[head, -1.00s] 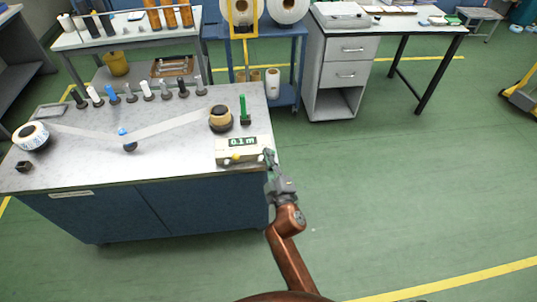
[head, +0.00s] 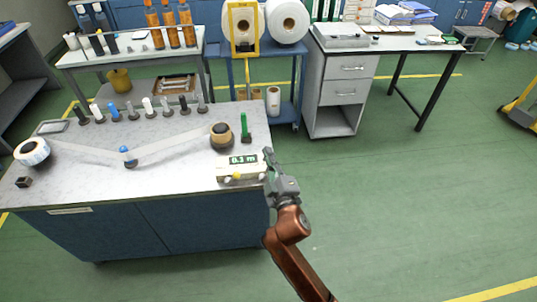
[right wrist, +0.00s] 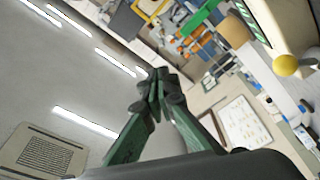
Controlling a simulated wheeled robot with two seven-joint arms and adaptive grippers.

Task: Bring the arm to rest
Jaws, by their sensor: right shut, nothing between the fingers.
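I cannot tell in the head view whether the gripper touches the box. My left gripper is not in view.
The floor (head: 390,210) to the right is clear.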

